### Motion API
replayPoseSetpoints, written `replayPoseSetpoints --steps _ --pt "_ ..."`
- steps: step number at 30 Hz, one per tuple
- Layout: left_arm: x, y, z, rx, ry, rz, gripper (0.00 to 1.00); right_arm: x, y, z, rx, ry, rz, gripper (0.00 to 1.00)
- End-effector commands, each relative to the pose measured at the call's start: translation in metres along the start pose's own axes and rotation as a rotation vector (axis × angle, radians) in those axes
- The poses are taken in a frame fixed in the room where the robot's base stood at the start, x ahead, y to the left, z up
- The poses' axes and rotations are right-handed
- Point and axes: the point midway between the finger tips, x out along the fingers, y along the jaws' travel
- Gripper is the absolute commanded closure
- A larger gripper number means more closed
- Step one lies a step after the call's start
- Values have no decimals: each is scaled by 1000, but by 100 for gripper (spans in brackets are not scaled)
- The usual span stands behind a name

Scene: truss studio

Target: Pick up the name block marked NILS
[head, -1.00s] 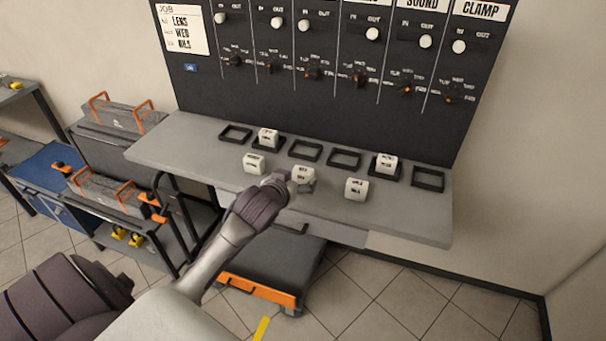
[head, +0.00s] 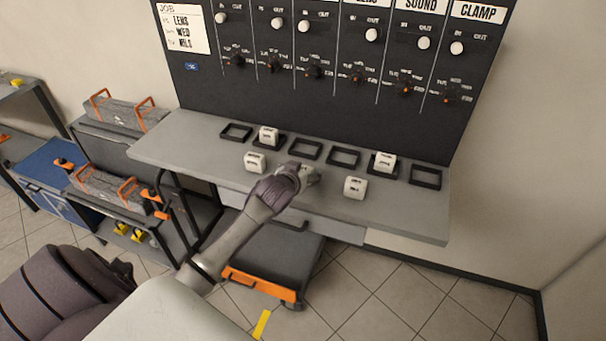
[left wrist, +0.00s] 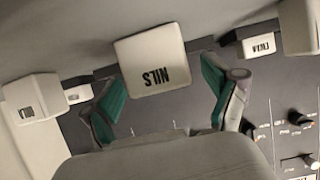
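The white name block marked NILS (left wrist: 148,66) sits on the grey shelf in the left wrist view, its letters upside down in the picture. My left gripper (left wrist: 165,97) is open, with a green-padded finger on either side of the block and a visible gap at each side. In the head view my left gripper (head: 304,174) is over the shelf's front middle and hides most of that block. My right gripper is not in view.
On the grey shelf (head: 410,212), loose white blocks stand to the left (head: 255,162) and right (head: 355,188) of my gripper. Two more sit in black frames behind, left (head: 268,135) and right (head: 384,162). Other frames (head: 343,158) are empty. A dark panel (head: 330,110) rises behind.

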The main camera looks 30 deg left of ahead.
Motion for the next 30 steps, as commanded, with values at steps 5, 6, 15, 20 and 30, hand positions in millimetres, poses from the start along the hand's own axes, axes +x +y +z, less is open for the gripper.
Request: replayPoseSetpoints --steps 5,6,15,20,30 --pt "0 0 0 0 0 0 44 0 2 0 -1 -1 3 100" --pt "0 0 0 0 -1 0 51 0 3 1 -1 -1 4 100" --pt "0 0 0 0 0 0 77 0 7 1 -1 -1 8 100" --pt "-1 0 -2 0 1 0 77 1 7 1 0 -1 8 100" --pt "-23 6 -37 0 4 4 77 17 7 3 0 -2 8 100"
